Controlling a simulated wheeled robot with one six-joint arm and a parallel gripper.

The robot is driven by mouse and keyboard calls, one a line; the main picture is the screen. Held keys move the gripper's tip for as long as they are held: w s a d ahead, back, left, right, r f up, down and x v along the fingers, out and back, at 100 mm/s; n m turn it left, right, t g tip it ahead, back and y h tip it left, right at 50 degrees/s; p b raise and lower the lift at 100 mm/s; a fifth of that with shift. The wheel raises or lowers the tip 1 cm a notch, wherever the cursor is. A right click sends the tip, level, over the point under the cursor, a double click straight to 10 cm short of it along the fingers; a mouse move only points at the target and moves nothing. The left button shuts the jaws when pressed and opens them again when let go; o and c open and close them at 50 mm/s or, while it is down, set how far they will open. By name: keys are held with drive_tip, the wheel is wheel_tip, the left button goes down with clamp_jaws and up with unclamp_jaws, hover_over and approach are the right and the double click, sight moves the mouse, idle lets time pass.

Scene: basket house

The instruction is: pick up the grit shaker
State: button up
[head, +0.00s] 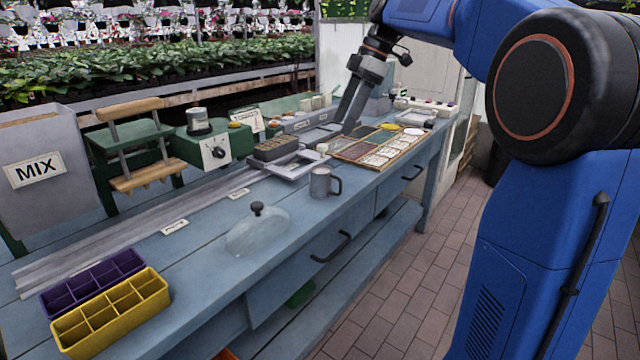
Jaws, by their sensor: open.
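A grey metal cup-shaped vessel with a dark side handle (320,183) stands upright on the blue bench (205,235), near its front edge; it may be the grit shaker, but no label shows. My gripper (347,128) is farther back over the bench, pointing down, beyond the grey vessel and by the left end of a wooden divided tray (350,156). The jaws are open, though their gap is hard to see from here. No thing shows between the fingers.
A clear dome with a black knob (256,228) stands nearer on the bench. Yellow (112,312) and purple (92,283) divided boxes are at front left. A dark block tray (276,148), a green machine (212,145) and a MIX bin (40,180) line the back.

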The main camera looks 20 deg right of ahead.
sight(323, 169)
drive_tip(key=x, duration=1.1)
drive_tip(key=shift+s+d, duration=0.1)
drive_tip(key=shift+x, duration=2.6)
drive_tip(key=shift+s, duration=0.2)
drive_tip(key=c, duration=1.3)
drive_tip(key=shift+r, duration=0.1)
